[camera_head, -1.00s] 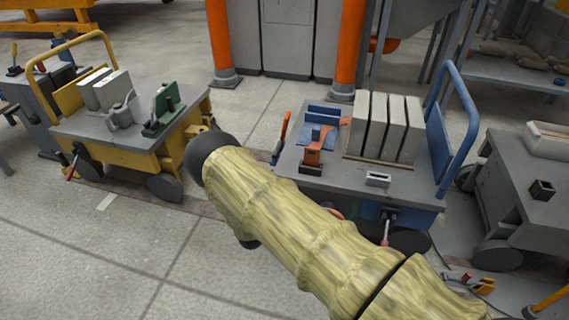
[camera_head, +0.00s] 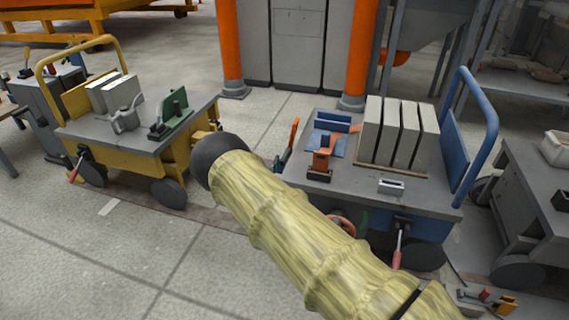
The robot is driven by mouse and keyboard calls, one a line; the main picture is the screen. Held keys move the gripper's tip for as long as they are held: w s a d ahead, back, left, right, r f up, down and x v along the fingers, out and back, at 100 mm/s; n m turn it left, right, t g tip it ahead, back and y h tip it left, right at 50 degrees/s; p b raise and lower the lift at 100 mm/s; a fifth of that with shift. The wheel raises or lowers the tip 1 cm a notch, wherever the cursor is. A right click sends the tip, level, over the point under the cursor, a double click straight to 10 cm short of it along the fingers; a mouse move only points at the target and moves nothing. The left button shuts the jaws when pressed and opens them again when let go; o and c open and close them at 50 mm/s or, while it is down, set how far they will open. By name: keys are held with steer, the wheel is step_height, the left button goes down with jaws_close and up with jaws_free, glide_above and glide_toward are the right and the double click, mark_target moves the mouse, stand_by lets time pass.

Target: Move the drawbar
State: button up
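A blue cart (camera_head: 352,200) stands right of centre and a yellow cart (camera_head: 110,150) stands at the left, with a floor gap between them. An upright bar with an orange top (camera_head: 293,133) stands at the blue cart's left end. A red-handled lever (camera_head: 398,245) hangs on the blue cart's front, and a similar red-handled lever (camera_head: 76,168) on the yellow cart's front left. I cannot tell which of these is the drawbar. My sleeved arm crosses the lower middle, covering part of the gap and the blue cart's lower left. My gripper is not in view.
The blue cart carries upright pale slabs (camera_head: 383,130) and an orange tool (camera_head: 322,160). A grey table (camera_head: 545,190) is at the right. Floor (camera_head: 100,265) at lower left is clear.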

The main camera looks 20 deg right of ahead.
mark_target(288, 150)
steer(key=shift+b+x, duration=0.4)
steer(key=shift+x, duration=1)
jaws_close()
